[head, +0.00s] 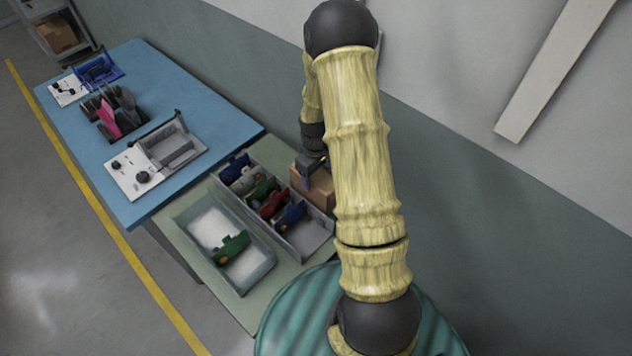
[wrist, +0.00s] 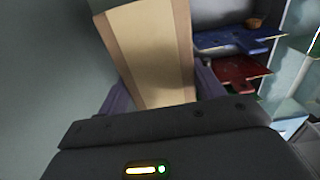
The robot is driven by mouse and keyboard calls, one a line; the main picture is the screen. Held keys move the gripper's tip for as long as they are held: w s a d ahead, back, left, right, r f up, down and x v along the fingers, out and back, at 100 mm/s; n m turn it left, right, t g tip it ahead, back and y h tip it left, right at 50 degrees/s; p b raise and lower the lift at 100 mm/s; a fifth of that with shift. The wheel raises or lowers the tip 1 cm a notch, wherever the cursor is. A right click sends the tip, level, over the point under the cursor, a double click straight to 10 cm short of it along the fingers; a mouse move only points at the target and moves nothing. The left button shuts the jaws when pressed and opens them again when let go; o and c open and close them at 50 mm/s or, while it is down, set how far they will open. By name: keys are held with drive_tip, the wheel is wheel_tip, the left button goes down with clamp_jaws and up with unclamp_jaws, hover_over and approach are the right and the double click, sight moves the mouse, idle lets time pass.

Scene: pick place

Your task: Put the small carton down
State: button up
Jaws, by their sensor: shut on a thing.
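The small carton (head: 321,188) is a brown box at the back right of the green-topped table, beside the divided grey bin. In the wrist view the carton (wrist: 150,50) shows as a tan face with darker brown edges, between the two fingers. My gripper (head: 306,180) is shut on the carton, its fingers on either side; the wrist view shows it too (wrist: 155,92). The arm hides part of the carton in the head view. I cannot tell whether the carton's underside touches the table.
The divided grey bin (head: 323,246) holds several blue, green and red parts close beside the carton. A second tray (head: 242,288) with a green part stands in front of it. A blue table (head: 165,87) with fixtures lies beyond. The wall (head: 450,150) is close behind.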

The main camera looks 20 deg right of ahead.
drive_tip(key=shift+f+p, duration=0.35)
drive_tip(key=shift+f, duration=1.7)
drive_tip(key=shift+f, duration=0.1)
drive_tip(key=o, duration=1.1)
wheel_tip(320, 180, up, 12)
drive_tip(key=shift+r+b, duration=0.15)
drive_tip(key=shift+b, duration=0.95)
